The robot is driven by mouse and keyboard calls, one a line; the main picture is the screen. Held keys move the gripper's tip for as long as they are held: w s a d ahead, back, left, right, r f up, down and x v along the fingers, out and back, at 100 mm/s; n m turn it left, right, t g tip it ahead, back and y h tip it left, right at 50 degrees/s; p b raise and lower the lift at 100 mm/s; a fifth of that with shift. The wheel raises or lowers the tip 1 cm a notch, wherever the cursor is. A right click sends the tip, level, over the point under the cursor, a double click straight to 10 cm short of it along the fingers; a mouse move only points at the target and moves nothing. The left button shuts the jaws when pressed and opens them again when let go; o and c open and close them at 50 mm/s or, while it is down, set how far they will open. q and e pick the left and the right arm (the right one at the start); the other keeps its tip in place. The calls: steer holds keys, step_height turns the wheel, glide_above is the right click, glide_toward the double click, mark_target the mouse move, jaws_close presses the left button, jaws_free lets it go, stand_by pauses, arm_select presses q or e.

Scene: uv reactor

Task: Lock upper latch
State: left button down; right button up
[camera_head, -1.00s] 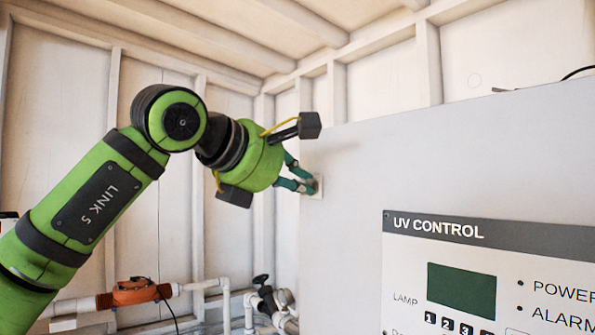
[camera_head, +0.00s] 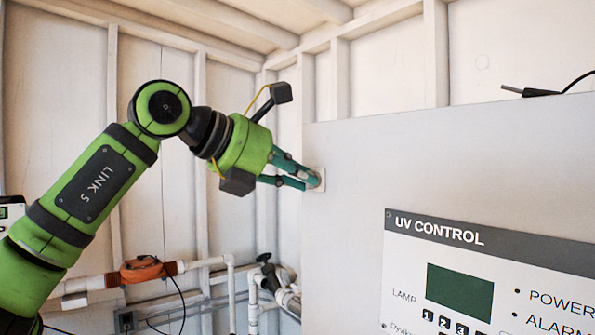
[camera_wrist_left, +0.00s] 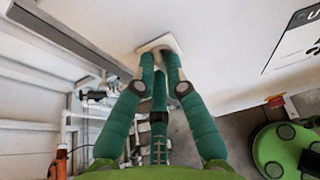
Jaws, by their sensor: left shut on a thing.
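The upper latch (camera_head: 319,180) is a small pale plate at the upper left edge of the grey cabinet door. It also shows in the left wrist view (camera_wrist_left: 158,44), just beyond my fingertips. My left gripper (camera_head: 312,181) comes in from the left with its teal fingers at the latch. In the left wrist view my left gripper (camera_wrist_left: 160,60) has its fingertips drawn together on the latch. The fingers hide part of the latch, and I cannot tell its exact turn. My right gripper is in neither view.
The grey cabinet (camera_head: 370,150) with the UV CONTROL panel (camera_head: 470,275) fills the right side. White pipes with an orange fitting (camera_head: 142,270) run along the lower left wall. A black cable (camera_head: 545,92) lies on the cabinet top. The upper left is open.

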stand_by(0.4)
arm_select(q)
steer(key=c, duration=1.6)
jaws_free()
steer(key=shift+o, duration=0.2)
steer(key=v, duration=1.2)
